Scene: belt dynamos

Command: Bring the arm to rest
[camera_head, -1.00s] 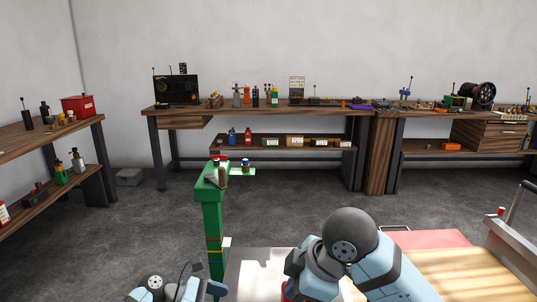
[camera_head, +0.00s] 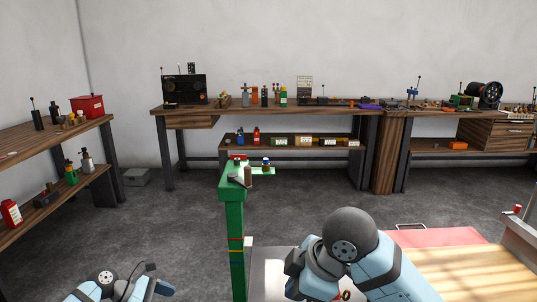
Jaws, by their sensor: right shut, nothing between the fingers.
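My right arm (camera_head: 350,236) is folded at the bottom centre, with its dark round joint uppermost. My right gripper (camera_head: 312,288) is low beneath this arm, small and partly hidden by it. It is shut and empty. My left arm (camera_head: 108,278) shows only in part at the bottom left edge. I cannot make out the fingers of my left gripper there.
A green post (camera_head: 232,210) with small items on top stands left of my right arm. A red mat (camera_head: 435,237) and a wooden top (camera_head: 470,270) lie to its right. Cluttered benches line the back (camera_head: 215,111) and left (camera_head: 40,137). Grey floor (camera_head: 150,225) is clear between.

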